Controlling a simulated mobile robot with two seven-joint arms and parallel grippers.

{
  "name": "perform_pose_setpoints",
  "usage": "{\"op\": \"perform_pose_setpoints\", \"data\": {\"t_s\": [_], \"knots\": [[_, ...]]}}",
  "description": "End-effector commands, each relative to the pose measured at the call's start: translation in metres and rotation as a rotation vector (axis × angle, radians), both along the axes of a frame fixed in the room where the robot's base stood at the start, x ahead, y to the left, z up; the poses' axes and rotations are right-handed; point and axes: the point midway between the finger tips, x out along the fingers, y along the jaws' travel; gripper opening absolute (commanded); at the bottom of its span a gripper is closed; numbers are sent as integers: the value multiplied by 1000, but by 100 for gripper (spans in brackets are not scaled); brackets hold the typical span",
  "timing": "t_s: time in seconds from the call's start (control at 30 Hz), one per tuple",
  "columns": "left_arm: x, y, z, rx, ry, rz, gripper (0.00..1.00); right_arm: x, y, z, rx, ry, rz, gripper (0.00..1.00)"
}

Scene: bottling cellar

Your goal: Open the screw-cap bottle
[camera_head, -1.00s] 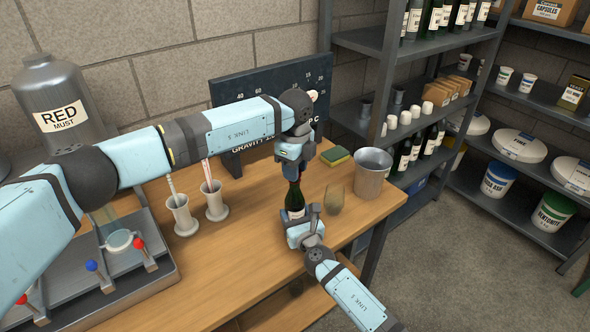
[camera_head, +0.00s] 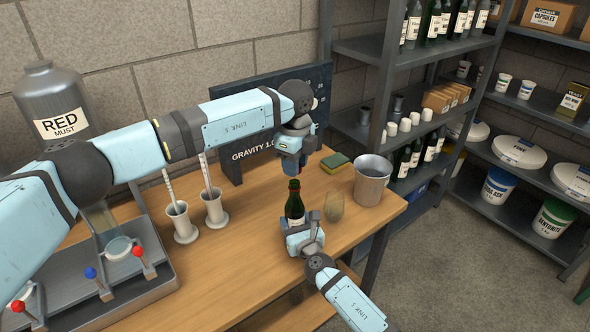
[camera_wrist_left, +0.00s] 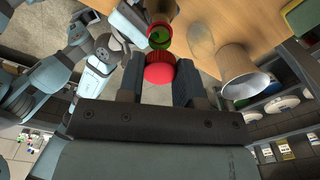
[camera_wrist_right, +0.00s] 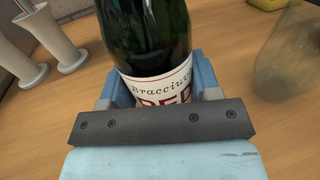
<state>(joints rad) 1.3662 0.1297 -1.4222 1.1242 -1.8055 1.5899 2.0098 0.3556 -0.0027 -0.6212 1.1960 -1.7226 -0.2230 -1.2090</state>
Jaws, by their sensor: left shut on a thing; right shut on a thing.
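The dark green bottle (camera_head: 295,208) stands upright on the wooden table, with a cream label and a red band at its neck. My right gripper (camera_head: 300,232) is shut around its lower body; the right wrist view shows the bottle (camera_wrist_right: 148,35) between the fingers, across the label. My left gripper (camera_head: 292,173) is above the bottle. In the left wrist view it is shut on the red screw cap (camera_wrist_left: 159,73), apart from the bottle's open green mouth (camera_wrist_left: 160,38). The cap is mostly hidden by the fingers in the head view.
A glass (camera_head: 334,207) stands close right of the bottle, with a metal bucket (camera_head: 372,180) beyond it. A sponge (camera_head: 336,162) lies behind. Two white cylinders (camera_head: 214,206) stand to the left, and a gravity board (camera_head: 262,120) stands behind.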

Motion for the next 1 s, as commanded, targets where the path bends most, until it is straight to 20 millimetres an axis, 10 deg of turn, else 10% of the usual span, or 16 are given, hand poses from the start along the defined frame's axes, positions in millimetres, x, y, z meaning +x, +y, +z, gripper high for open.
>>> {"op": "perform_pose_setpoints", "data": {"t_s": [0.33, 0.37, 0.5, 1.0], "knots": [[0, 0, 18, 0, 0, 1, 4, 0, 0, 0, 0, 0, 1, 0], [0, 0, 18, 0, 0, 1, 4, 0, 0, 0, 0, 0, 1, 59], [0, 0, 17, 0, 0, 1, 4, 0, 0, 0, 0, 0, 1, 87], [0, 0, 27, 0, 0, 0, 4, -28, -11, 1, 1, 3, 0, 87]]}}
